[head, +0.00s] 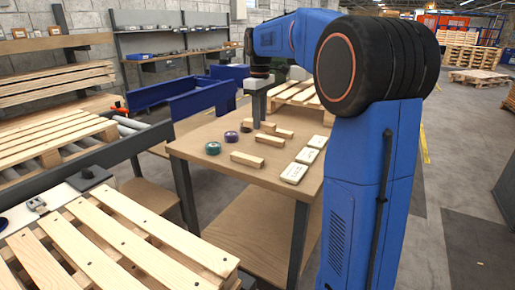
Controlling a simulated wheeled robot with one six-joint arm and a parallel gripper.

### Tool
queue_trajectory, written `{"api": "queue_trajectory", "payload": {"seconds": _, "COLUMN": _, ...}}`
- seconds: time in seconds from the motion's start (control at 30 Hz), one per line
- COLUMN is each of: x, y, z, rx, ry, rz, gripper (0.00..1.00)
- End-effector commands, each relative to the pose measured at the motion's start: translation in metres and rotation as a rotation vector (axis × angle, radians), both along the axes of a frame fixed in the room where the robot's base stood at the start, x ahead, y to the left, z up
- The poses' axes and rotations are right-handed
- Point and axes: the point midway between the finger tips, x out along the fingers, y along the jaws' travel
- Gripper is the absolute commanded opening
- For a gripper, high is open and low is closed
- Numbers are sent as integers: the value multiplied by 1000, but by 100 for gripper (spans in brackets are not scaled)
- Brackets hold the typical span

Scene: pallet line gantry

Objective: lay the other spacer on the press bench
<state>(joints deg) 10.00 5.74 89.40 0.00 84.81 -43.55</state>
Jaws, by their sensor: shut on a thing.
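A wooden bench (210,142) stands in the middle of the head view; I cannot tell by any label whether it is the press bench. Several pale wooden blocks, which look like the spacers, are at its top: one long block (247,159) lies near the front, another (270,140) lies behind it, and one (284,133) lies farther right. My gripper (258,122) points down over the back of the bench. It is shut on a small wooden spacer (267,127) at its fingertips, partly hidden. I cannot tell whether that spacer touches the bench top.
Several white boxes (294,172) line the right side. Slatted pallets (110,245) stand at front left. A blue bin (195,101) stands behind.

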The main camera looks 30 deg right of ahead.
Motion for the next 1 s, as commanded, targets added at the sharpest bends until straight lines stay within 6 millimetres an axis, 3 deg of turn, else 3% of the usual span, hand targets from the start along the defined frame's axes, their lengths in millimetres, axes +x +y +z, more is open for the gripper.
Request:
{"api": "queue_trajectory", "payload": {"seconds": 0.3, "x": -1, "y": 0, "z": -50, "rx": 1, "ry": 3, "rz": -1, "gripper": 1}}
{"api": "queue_trajectory", "payload": {"seconds": 0.53, "x": 0, "y": 0, "z": -64, "rx": 0, "ry": 1, "rz": 0, "gripper": 1}}
{"api": "queue_trajectory", "payload": {"seconds": 0.77, "x": 0, "y": 0, "z": -92, "rx": 1, "ry": 3, "rz": 0, "gripper": 1}}
{"api": "queue_trajectory", "payload": {"seconds": 1.0, "x": 0, "y": 0, "z": -94, "rx": 0, "ry": 0, "rz": 0, "gripper": 1}}
